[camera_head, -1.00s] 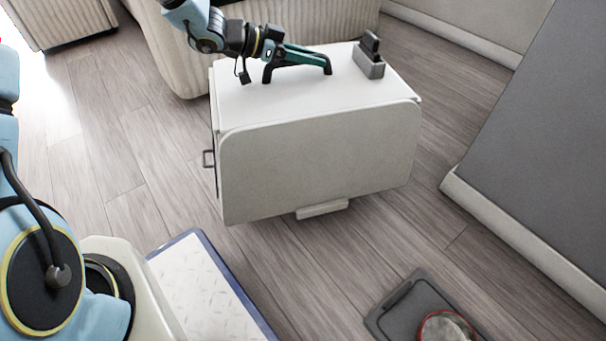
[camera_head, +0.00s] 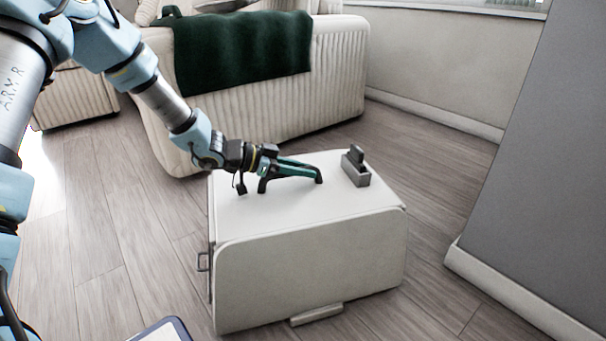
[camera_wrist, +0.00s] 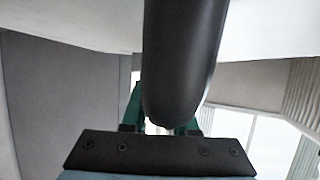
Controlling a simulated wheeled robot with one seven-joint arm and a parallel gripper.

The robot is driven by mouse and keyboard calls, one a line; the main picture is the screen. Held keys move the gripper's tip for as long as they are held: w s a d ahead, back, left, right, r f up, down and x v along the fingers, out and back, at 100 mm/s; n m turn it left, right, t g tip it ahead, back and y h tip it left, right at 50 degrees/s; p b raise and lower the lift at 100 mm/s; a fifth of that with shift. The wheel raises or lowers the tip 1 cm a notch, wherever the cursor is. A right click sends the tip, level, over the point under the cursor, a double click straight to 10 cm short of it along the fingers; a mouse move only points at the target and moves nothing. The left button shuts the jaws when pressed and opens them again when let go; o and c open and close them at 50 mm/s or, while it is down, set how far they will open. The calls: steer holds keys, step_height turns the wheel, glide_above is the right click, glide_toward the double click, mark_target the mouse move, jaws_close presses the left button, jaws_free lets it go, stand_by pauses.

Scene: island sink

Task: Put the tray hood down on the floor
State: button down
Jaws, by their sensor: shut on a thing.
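The tray hood (camera_head: 310,262) is a large white box with rounded edges. It is upright over the wooden floor in the head view, and I cannot tell whether its underside touches the floor. My gripper (camera_head: 300,171), with dark green fingers, is shut on the black handle on top of the hood. In the wrist view the black handle bar (camera_wrist: 184,60) runs between the green fingers, with the hood's pale surface (camera_wrist: 80,22) above. The fingertips are partly hidden there.
A small grey holder (camera_head: 356,172) sits on the hood's top. A cream ribbed sofa (camera_head: 270,110) with a dark green blanket (camera_head: 240,50) stands behind. A grey panel (camera_head: 545,180) rises at the right. Wooden floor (camera_head: 110,230) is bare at the left.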

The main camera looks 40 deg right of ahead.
steer(key=shift+r, duration=0.1)
steer(key=c, duration=0.7)
jaws_free()
